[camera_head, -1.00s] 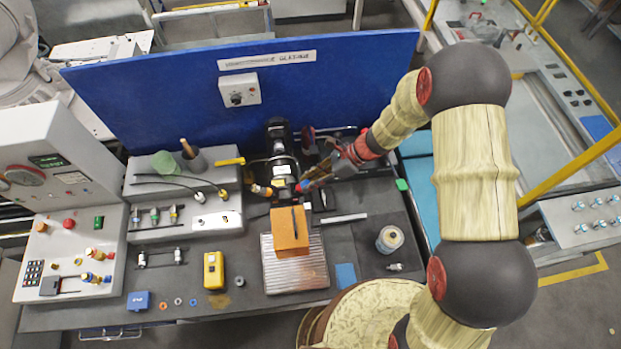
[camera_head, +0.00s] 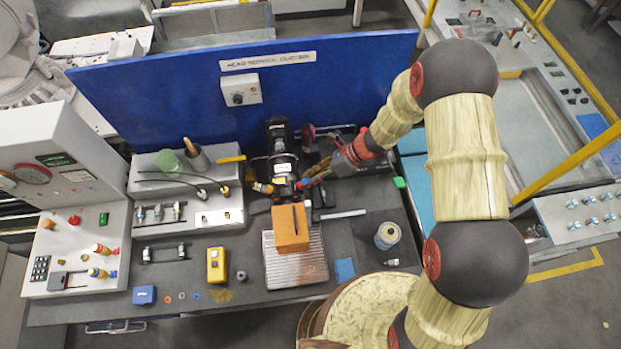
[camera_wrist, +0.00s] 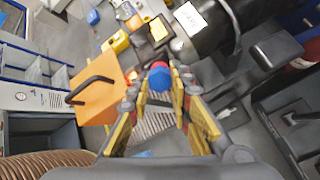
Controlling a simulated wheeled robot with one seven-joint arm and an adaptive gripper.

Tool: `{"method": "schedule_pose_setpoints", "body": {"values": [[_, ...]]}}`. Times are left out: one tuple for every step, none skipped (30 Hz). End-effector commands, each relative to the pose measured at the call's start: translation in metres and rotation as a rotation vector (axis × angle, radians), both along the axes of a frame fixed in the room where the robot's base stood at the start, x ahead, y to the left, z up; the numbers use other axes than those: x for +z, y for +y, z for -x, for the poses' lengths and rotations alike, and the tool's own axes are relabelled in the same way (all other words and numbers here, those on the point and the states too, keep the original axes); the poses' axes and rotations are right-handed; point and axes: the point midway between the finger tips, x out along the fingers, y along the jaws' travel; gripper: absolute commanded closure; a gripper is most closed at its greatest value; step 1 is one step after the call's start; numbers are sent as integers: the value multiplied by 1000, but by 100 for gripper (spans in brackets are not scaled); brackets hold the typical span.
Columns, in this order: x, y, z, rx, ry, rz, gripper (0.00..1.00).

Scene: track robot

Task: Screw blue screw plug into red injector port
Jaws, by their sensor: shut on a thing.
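The blue screw plug (camera_wrist: 159,80) shows in the wrist view between my fingertips. My gripper (camera_wrist: 162,90) is shut on it. A small red part, which looks like the red injector port (camera_wrist: 158,64), shows right at the plug's far end. I cannot tell whether the plug's thread is engaged in it. In the head view, my gripper (camera_head: 303,184) is beside the lower right end of the black cylindrical unit (camera_head: 281,150). The plug and port are too small there to separate clearly.
An orange block with a black handle (camera_head: 290,228) stands on a ribbed metal plate (camera_head: 285,275) in front of the unit. A blue panel (camera_head: 160,115) rises behind. A yellow device (camera_head: 216,265) lies left of the plate. A white-capped jar (camera_head: 387,236) stands to the right.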

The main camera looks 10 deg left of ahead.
Motion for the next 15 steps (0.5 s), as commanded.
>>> {"method": "schedule_pose_setpoints", "body": {"values": [[2, 0, 0, -13, 12, 3, 100], [2, 0, 0, -22, 22, 7, 100], [3, 0, 0, -37, 36, 10, 100], [2, 0, 0, -46, 47, 12, 100], [3, 0, 0, -57, 57, 15, 100], [3, 0, 0, -71, 69, 18, 100], [3, 0, 0, -81, 79, 20, 100], [3, 0, 0, -93, 90, 23, 100], [3, 0, 0, -106, 103, 27, 100], [3, 0, 0, -117, 113, 29, 100], [3, 0, 0, -127, 124, 32, 100], [3, 0, 0, -140, 137, 35, 100], [3, 0, 0, -151, 146, 38, 100], [3, 0, 0, -176, 170, 44, 100], [3, 0, 0, -211, 206, 54, 100]]}}
